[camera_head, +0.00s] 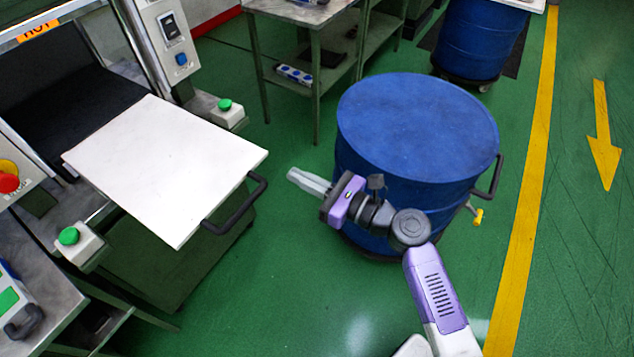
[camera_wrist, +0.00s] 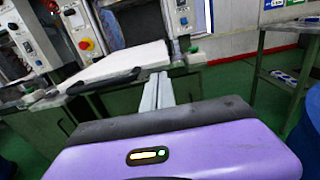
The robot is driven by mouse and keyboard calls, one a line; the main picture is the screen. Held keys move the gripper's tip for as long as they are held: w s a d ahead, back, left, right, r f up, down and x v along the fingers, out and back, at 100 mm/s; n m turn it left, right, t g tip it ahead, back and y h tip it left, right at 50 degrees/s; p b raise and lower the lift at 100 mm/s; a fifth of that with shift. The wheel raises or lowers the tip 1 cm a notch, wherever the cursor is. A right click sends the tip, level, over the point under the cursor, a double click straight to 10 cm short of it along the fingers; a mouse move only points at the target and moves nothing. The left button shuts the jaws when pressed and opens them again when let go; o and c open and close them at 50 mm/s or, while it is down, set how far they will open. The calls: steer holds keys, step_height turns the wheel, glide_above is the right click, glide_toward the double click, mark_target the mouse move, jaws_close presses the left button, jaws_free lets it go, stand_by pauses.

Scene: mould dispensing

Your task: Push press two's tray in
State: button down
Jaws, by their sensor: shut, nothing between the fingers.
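Press two's tray (camera_head: 165,160) is a flat white plate that sticks out of the press at the left in the head view. Its black bar handle (camera_head: 238,205) is on the front edge, facing my gripper. My gripper (camera_head: 294,175) is shut and empty, in the air a little to the right of the handle and apart from it. In the wrist view the tray (camera_wrist: 125,62) lies ahead, with its handle (camera_wrist: 103,82) just left of my shut fingers (camera_wrist: 158,80). I cannot read a press number.
A blue drum (camera_head: 415,115) stands close behind my gripper and arm. Green buttons (camera_head: 225,104) on boxes flank the tray, with a red emergency knob (camera_head: 9,182) at the left. A metal table (camera_head: 300,12) stands at the back. Green floor between tray and drum is clear.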

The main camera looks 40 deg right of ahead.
mark_target(185, 118)
steer(key=x, duration=0.7)
steer(key=shift+f, duration=0.1)
steer(key=shift+w+a, duration=0.15)
steer(key=shift+w, duration=0.4)
steer(key=b+x, duration=0.7)
steer(key=x, duration=1.9)
steer(key=shift+w+a+f, duration=0.15)
steer(key=shift+w+f, duration=0.05)
steer(key=shift+w, duration=0.05)
steer(key=shift+w+a+r+b, duration=0.15)
steer(key=shift+w+b, duration=0.25)
steer(key=shift+w, duration=0.3)
steer(key=shift+s, duration=0.1)
